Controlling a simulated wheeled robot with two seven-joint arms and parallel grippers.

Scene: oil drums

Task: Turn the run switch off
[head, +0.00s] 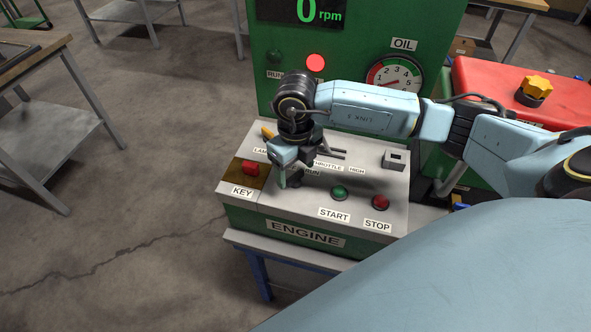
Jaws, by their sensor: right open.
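The engine panel (335,190) is a light-topped green box marked ENGINE. A RUN label (313,172) shows in the middle of its top. The run switch itself is hidden behind my right gripper, so its position cannot be told. My right gripper (291,178) is open and points down over the panel just left of the RUN label. I cannot tell whether its fingers touch the switch. My left gripper is not in view.
A red key (250,168), a green START button (339,192) and a red STOP button (380,202) sit close by. Behind, a green cabinet (262,60) reads 0 rpm, with a bright red lamp (315,62) and oil gauge (394,80).

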